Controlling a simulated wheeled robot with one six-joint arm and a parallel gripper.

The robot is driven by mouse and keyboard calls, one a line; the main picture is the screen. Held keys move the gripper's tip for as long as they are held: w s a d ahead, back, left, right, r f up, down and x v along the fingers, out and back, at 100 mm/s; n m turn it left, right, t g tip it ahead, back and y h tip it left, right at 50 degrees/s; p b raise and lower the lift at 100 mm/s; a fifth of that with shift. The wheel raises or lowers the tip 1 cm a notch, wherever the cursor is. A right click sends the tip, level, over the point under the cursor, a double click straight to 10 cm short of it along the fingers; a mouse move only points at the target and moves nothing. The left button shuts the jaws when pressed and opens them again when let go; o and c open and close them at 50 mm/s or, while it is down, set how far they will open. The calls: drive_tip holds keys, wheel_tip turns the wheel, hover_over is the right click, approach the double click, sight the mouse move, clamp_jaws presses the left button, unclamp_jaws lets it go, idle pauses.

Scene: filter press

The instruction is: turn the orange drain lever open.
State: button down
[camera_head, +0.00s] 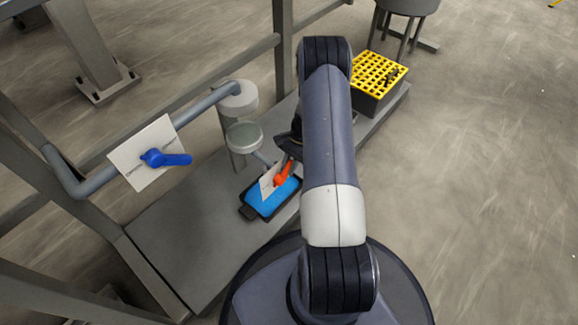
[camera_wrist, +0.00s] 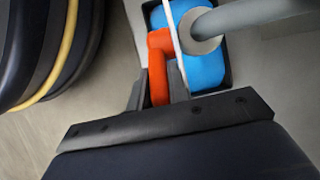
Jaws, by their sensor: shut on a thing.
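The orange drain lever (camera_head: 283,174) sits in front of a small white plate (camera_head: 267,183), above a dark tray with a blue inside (camera_head: 250,213). In the wrist view the lever (camera_wrist: 159,72) is bent, with its lower arm between the two fingers of my gripper (camera_wrist: 158,92). My gripper is shut on this arm. In the head view my gripper (camera_head: 291,146) reaches the lever from above and is partly hidden by my arm. A grey pipe (camera_wrist: 250,16) meets the white plate from the right in the wrist view.
A blue lever (camera_head: 168,159) on a white plate (camera_head: 135,165) stands on a pipe at the left. A clear cylinder (camera_head: 243,137) stands close beside my gripper. A yellow-topped dark box (camera_head: 377,75) is at the platform's far end. The floor at right is clear.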

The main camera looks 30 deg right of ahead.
drive_tip(key=c, duration=1.6)
unclamp_jaws()
drive_tip(key=p+v, duration=0.3)
drive_tip(key=v, duration=0.7)
drive_tip(key=shift+d+r+p, duration=0.25)
drive_tip(key=shift+r+p, duration=0.05)
drive_tip(key=shift+p, duration=0.1)
drive_tip(key=b+x, duration=0.4)
drive_tip(key=x, duration=0.6)
drive_tip(key=shift+a+f, duration=0.1)
drive_tip(key=shift+f, duration=0.1)
drive_tip(key=shift+a+f, duration=0.15)
drive_tip(key=shift+a, duration=0.05)
drive_tip(key=shift+a+r+t+h+p, duration=0.2)
drive_tip(key=shift+t+h+p, duration=0.1)
drive_tip(key=shift+h+p, duration=0.15)
